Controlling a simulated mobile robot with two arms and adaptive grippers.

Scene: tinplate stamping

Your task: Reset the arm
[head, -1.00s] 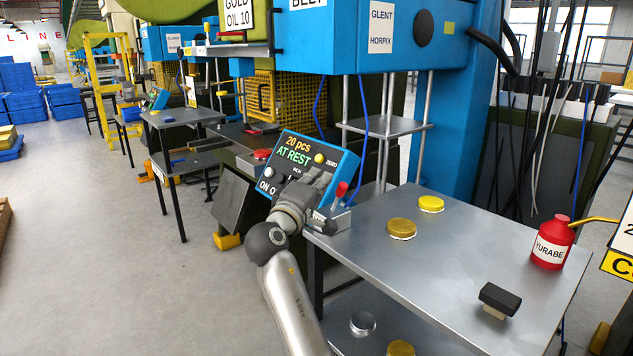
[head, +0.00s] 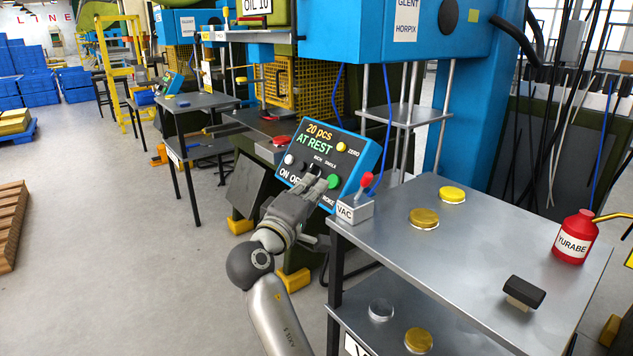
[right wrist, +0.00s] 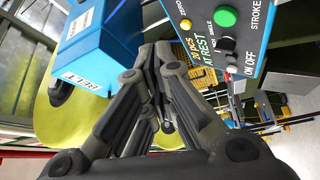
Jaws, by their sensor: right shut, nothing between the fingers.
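My right gripper (head: 318,188) is shut and empty. In the head view it is in front of the lower part of the blue control panel (head: 351,147), which reads "20 pcs AT REST". I cannot tell from this view whether it touches the panel. The panel has white, green and yellow buttons and a small switch. In the right wrist view the closed fingers (right wrist: 165,125) point past the panel (right wrist: 195,12), which shows at the upper right with its green button (right wrist: 226,17). My left gripper is not in view.
A grey metal table (head: 480,225) on the right holds yellow round lids (head: 424,217), a red oil can (head: 575,238), a dark-handled block (head: 524,291) and a VAC box with a red lever (head: 356,210). Open floor (head: 130,260) lies to the left. A blue press stands behind.

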